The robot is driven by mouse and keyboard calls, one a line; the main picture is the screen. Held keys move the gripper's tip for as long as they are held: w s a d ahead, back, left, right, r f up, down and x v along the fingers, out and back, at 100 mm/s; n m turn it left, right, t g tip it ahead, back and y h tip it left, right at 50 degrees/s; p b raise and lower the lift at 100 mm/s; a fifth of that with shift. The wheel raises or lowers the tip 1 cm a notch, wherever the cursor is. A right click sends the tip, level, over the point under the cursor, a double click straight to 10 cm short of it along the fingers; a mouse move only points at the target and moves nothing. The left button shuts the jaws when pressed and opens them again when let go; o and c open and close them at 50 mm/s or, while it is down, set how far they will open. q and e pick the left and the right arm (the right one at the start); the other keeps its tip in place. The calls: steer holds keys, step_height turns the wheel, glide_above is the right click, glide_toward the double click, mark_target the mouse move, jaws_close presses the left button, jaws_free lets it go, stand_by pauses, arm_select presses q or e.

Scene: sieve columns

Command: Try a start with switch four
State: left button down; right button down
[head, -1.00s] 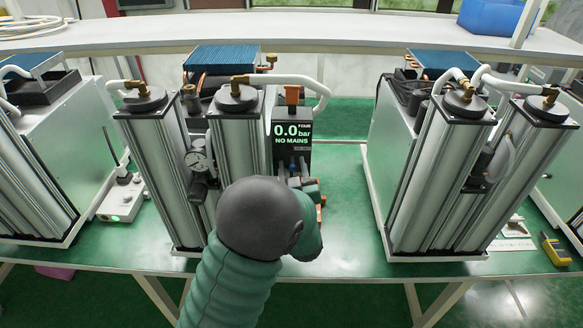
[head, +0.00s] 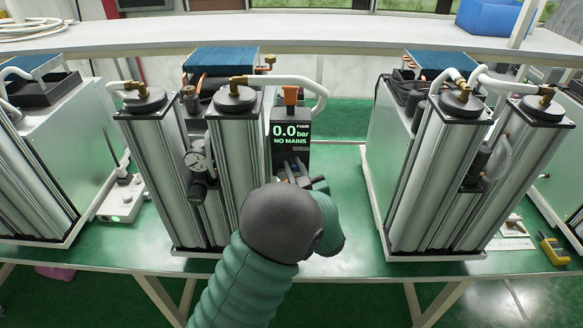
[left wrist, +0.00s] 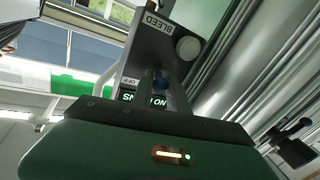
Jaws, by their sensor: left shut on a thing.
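The black control box (head: 290,150) marked FOUR stands beside the second pair of silver columns in the head view. Its screen (head: 291,133) reads 0.0 bar and NO MAINS in green. My left gripper (head: 297,172) is at the front of this box, below the screen, partly hidden by my own wrist. In the left wrist view the fingers (left wrist: 157,83) are shut on a small bluish part, which I take for switch four (left wrist: 160,88), beside an OFF label (left wrist: 130,81). Most of it is hidden. A pale round knob (left wrist: 188,48) sits near a BLEED label. My right gripper is not in view.
A pressure gauge (head: 196,160) sits between the columns (head: 235,140) left of the box. Another column unit (head: 430,170) stands to the right, with green bench (head: 345,185) free between. A yellow tool (head: 555,251) lies at the right edge.

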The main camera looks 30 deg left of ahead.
arm_select(q)
steer(key=n+g+y, duration=0.1)
steer(key=n+g, duration=0.1)
steer(key=w+n+g+y, duration=0.1)
steer(key=g, duration=0.1)
steer(key=shift+w+d+y+p, duration=0.1)
steer(key=shift+d+y+p, duration=0.2)
steer(key=shift+d, duration=0.1)
steer(key=c, duration=1.3)
jaws_free()
steer(key=shift+f, duration=0.1)
